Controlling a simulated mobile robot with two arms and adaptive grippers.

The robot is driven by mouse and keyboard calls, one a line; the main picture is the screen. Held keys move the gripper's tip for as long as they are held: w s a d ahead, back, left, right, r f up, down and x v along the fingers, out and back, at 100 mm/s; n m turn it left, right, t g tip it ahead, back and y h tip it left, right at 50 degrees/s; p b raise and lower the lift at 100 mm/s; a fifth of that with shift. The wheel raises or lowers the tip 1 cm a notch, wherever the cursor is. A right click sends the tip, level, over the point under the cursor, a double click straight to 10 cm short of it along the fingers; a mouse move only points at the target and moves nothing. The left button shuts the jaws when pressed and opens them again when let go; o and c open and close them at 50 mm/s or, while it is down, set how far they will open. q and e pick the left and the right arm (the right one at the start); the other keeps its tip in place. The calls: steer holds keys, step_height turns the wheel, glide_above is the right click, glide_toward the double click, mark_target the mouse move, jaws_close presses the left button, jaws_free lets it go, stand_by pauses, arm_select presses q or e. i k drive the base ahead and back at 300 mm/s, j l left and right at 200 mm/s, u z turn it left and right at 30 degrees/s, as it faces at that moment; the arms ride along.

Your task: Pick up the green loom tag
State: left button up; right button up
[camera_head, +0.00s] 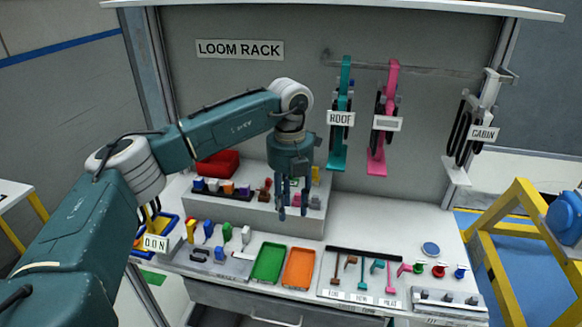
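A small green piece (227,232), which looks like the green loom tag, stands at the left of the bench top. It is in a row between a blue piece (208,230) and a white piece (245,235), with a yellow piece (190,231) at the row's left end. My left gripper (293,211) points down in front of the raised shelf, to the right of and above the green piece. Its fingers are apart with nothing seen between them. My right gripper is not in view.
A green tray (268,262) and an orange tray (299,268) lie right of the row. A tool board (350,290) is farther right. Looms hang from the rack behind.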

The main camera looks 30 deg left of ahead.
mark_target(293, 182)
steer(key=i+j, duration=0.3)
steer(key=i, duration=0.15)
steer(key=i+j, duration=0.3)
steer(key=i, duration=0.15)
